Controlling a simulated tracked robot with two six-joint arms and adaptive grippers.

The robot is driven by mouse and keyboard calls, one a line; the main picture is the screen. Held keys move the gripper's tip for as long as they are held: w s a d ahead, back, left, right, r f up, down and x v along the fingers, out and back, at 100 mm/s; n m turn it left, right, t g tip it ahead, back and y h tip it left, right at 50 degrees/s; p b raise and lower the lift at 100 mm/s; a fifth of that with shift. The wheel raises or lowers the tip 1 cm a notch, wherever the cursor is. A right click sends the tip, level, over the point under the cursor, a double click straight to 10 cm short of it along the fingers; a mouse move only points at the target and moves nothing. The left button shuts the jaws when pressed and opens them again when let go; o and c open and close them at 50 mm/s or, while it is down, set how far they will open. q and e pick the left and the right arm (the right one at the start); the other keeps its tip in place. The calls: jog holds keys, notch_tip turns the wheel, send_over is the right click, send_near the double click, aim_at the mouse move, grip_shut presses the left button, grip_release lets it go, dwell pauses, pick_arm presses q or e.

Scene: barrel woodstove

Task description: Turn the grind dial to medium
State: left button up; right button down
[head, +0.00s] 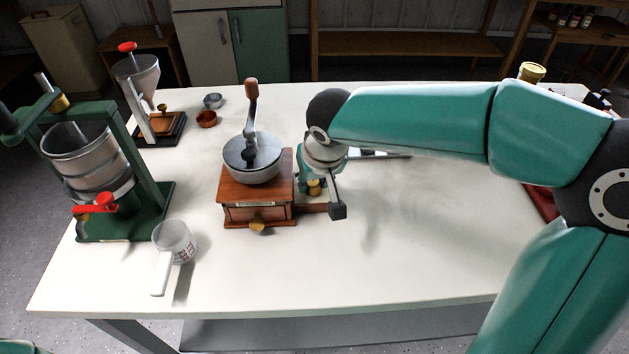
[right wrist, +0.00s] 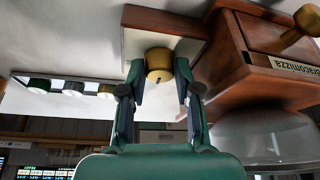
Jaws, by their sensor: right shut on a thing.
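The grind dial is a small brass knob (head: 314,187) on a light plate with a wooden edge, at the right side of the wooden coffee grinder (head: 257,192). In the right wrist view the knob (right wrist: 159,62) sits between the two fingers of my right gripper (right wrist: 159,72), with a short dark mark on its face. My right gripper (head: 314,181) is shut on it, and its fingers partly hide the dial in the head view. I cannot read any grind setting. My left gripper is not in view.
A green press (head: 107,170) and a clear measuring cup (head: 173,243) stand left of the grinder. A chrome funnel device (head: 143,90) and two small bowls (head: 206,118) are behind. The white table (head: 370,260) is clear in front. The grinder's crank (head: 252,105) rises beside my right arm.

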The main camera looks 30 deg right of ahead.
jog(key=c, duration=0.8)
grip_release()
